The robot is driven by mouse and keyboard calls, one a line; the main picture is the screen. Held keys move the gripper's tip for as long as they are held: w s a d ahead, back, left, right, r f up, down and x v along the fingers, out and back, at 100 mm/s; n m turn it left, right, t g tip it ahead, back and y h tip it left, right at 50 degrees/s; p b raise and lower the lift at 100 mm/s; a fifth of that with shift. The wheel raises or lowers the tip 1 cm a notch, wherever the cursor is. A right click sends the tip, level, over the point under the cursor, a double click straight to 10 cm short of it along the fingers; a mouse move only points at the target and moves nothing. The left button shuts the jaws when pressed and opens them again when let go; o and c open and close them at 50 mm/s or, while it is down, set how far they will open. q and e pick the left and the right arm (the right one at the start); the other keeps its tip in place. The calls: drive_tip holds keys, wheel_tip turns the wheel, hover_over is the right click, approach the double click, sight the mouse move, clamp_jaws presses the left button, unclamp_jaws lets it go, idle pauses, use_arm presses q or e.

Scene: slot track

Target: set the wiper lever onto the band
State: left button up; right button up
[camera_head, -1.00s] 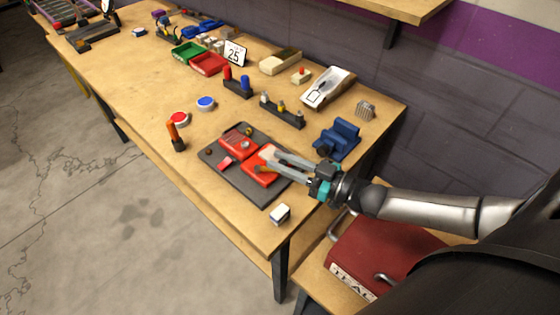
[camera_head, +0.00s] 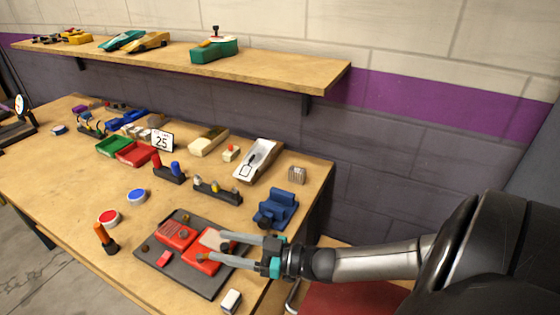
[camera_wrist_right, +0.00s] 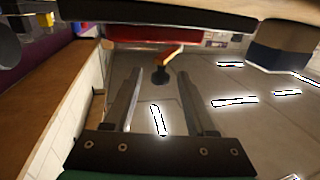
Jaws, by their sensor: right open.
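A dark tray (camera_head: 160,275) lies near the table's front edge and holds two red shell pieces. The right red piece (camera_head: 203,266) has a pale area (camera_head: 212,239) and a small brown part (camera_head: 204,257) on it. The left red piece (camera_head: 176,233) has a ribbed top. A small red part (camera_head: 163,258) lies on the tray. I cannot tell for sure which small part is the wiper lever or which is the band. My right gripper (camera_head: 217,247) is open, its fingers reaching over the right red piece. In the wrist view its fingers (camera_wrist_right: 160,100) are apart with nothing between them. My left gripper is out of view.
A blue vise-like block (camera_head: 277,208) stands close behind the right gripper. A white block (camera_head: 231,300) sits at the front edge. An orange-handled tool (camera_head: 104,238) stands left of the tray. Red (camera_head: 108,218) and blue (camera_head: 137,196) discs lie behind it.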

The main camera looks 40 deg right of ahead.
drive_tip(key=p+v, duration=0.2)
drive_tip(key=v, duration=1.2)
drive_tip(key=shift+s, duration=0.25)
drive_tip(key=shift+d, duration=0.1)
